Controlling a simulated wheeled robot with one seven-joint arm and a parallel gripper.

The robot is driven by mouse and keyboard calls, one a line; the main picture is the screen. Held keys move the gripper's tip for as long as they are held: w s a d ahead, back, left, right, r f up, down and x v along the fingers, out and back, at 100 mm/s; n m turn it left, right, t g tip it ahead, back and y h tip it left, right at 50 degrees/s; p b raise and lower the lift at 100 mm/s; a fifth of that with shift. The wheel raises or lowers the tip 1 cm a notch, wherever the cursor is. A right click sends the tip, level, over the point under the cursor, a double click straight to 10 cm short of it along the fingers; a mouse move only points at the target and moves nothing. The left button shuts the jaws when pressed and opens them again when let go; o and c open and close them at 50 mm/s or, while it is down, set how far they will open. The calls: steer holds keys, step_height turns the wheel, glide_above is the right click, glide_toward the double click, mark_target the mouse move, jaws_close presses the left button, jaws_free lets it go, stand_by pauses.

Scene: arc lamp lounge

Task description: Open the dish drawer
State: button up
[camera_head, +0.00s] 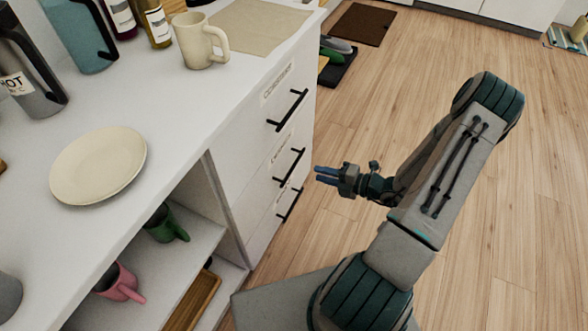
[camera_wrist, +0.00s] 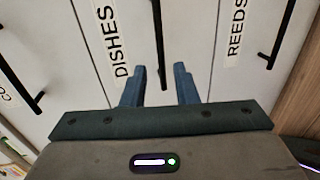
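The dish drawer (camera_wrist: 118,85) has a white front and a label reading DISHES. It is the middle of three stacked drawers, and its front (camera_head: 268,172) looks shut. Its black bar handle (camera_wrist: 158,45) also shows in the head view (camera_head: 289,167). My gripper (camera_head: 316,174) is in front of the drawers, with its blue fingers pointing at the middle handle. In the wrist view the fingers (camera_wrist: 160,72) are open, and the handle's near end lies between them in the picture. No contact shows, and the head view shows a small gap to the handle.
The top drawer handle (camera_head: 288,110) and bottom drawer handle (camera_head: 289,205) sit above and below. The white counter (camera_head: 165,105) holds a plate (camera_head: 98,166) and a mug (camera_head: 201,40). Open shelves with cups are left of the drawers.

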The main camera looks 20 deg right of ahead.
mark_target(293, 166)
steer(key=b+x, duration=0.2)
steer(key=x, duration=0.8)
steer(key=shift+a+b, duration=0.15)
steer(key=shift+b, duration=0.25)
jaws_close()
